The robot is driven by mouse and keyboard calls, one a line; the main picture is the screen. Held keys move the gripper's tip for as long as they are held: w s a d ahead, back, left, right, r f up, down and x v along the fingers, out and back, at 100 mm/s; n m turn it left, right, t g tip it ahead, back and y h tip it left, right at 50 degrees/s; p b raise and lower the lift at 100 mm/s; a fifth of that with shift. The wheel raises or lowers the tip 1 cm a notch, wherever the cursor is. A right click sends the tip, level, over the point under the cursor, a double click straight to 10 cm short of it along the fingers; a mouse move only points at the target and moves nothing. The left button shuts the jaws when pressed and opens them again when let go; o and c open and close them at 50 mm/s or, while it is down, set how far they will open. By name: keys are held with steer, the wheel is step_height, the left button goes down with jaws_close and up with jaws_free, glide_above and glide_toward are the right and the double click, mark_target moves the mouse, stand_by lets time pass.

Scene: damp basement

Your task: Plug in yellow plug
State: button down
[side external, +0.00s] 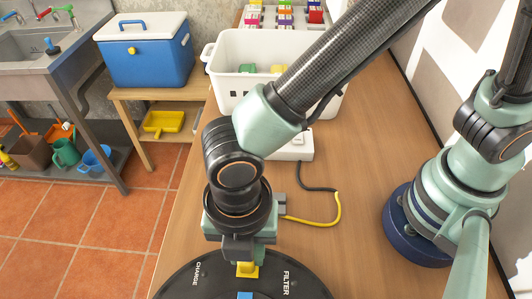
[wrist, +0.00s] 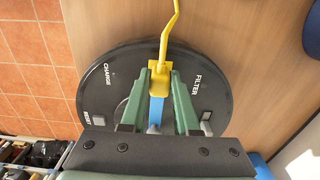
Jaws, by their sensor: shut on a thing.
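The yellow plug (wrist: 159,77) is between the two green fingers of my gripper (wrist: 161,90), which is shut on it. Its yellow cable (wrist: 170,28) runs up and away in the wrist view. In the side view the plug (side external: 247,270) shows just below my gripper (side external: 243,256), over the black round device (side external: 205,284). The device (wrist: 105,100) carries the labels CHARGE, FILTER and RESET. A blue strip (wrist: 155,115) lies on it, in line with the plug. I cannot tell whether the plug touches the device; any socket under it is hidden.
A white power strip (side external: 298,147) lies behind my gripper, with a dark and yellow cable (side external: 338,208) looping over the wooden table. A white basket (side external: 235,62) stands further back. A blue cooler (side external: 147,55) is on a side shelf. The table right of the device is clear.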

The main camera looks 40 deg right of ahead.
steer(key=shift+f, duration=0.45)
steer(key=c, duration=0.6)
jaws_free()
step_height(320, 180, up, 12)
